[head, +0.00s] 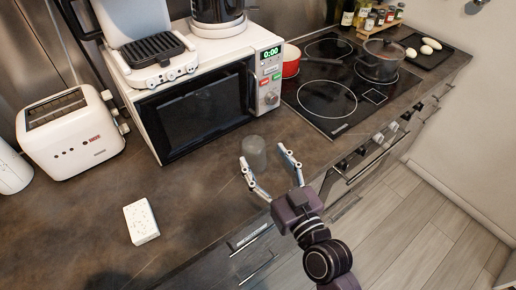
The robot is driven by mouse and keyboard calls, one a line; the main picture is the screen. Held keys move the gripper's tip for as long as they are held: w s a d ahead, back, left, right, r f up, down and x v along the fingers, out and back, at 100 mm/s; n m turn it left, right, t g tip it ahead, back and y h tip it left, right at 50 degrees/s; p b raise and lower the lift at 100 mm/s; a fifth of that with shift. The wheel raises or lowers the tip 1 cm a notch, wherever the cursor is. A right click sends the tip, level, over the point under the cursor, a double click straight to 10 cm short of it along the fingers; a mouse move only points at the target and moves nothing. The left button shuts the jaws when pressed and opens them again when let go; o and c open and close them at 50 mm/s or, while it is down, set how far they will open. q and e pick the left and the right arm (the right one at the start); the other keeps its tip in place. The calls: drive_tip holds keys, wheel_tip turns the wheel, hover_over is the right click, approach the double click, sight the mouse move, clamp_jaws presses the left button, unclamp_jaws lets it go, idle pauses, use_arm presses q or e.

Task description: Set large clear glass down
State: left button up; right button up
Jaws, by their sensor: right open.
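The large clear glass (254,153) looks grey and see-through. It appears upright on the dark countertop, in front of the microwave's right side. My right gripper (266,160) reaches in from the lower right with its fingers spread. One finger is to the left of the glass and the other is to its right, with a visible gap on the right side. Whether the left finger touches the glass I cannot tell. The base of the glass is partly hidden by the left finger. My left gripper is not in the head view.
A white microwave (200,108) stands close behind the glass. A stove (345,86) with a red pot (290,60) and a glass-lidded pan (379,61) is to the right. A toaster (68,136) and a white box (141,222) are to the left. The counter between is clear.

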sight(254, 142)
drive_tip(key=shift+x, duration=1)
drive_tip(key=p+x, duration=0.1)
drive_tip(key=x, duration=0.2)
drive_tip(key=shift+w+a, duration=0.2)
drive_tip(key=shift+w+a+f, duration=0.1)
drive_tip(key=shift+w+a, duration=0.05)
drive_tip(key=shift+w, duration=0.2)
drive_tip(key=shift+s, duration=0.1)
drive_tip(key=c, duration=1.3)
drive_tip(key=shift+c, duration=1.2)
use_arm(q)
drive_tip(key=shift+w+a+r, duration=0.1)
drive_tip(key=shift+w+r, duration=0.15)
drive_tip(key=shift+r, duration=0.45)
